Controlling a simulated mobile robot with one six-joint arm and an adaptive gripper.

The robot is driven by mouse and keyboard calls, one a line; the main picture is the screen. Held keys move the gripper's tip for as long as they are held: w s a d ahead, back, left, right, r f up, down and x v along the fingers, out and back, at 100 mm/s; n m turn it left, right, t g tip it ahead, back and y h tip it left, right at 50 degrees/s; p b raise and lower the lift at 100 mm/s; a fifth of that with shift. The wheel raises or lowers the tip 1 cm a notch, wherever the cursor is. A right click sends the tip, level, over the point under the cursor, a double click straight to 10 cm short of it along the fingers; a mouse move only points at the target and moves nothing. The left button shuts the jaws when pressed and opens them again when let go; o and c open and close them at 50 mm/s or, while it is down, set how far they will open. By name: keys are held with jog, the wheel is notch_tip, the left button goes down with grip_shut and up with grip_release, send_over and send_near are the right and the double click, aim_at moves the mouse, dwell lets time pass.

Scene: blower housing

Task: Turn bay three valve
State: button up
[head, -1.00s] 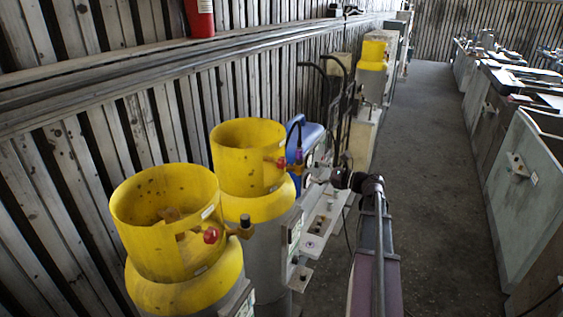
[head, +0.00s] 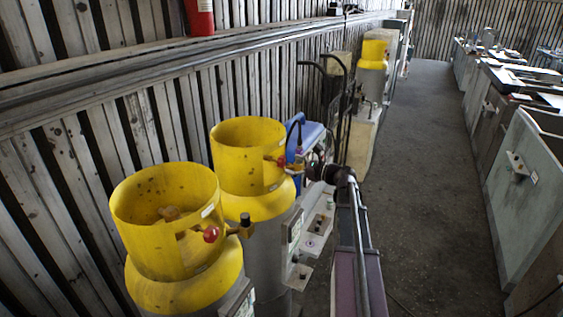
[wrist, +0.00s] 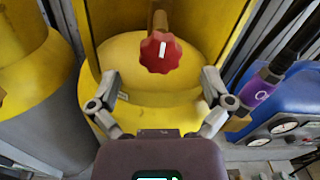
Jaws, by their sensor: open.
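A red valve knob (wrist: 160,52) with a white mark sits on a brass stem inside a yellow cylinder collar (wrist: 228,12) in the wrist view. My gripper (wrist: 160,80) is open around empty space, its fingers left and right of the knob and apart from it. In the head view, my gripper (head: 298,168) is by the red knob (head: 283,162) of the second yellow-topped cylinder (head: 240,150), partly hidden by my arm. A nearer yellow-topped cylinder (head: 165,215) has its own red knob (head: 211,234). I cannot read any bay number.
A blue unit (wrist: 300,95) with gauges and a purple-sleeved fitting (wrist: 258,90) is right of the cylinder. A farther yellow-topped cylinder (head: 372,65) stands along the slatted wall. The aisle floor (head: 425,180) is clear; grey benches (head: 520,175) line the right.

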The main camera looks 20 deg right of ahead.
aim_at(284, 162)
jog(key=shift+x, duration=2.4)
jog(key=c, duration=1.1)
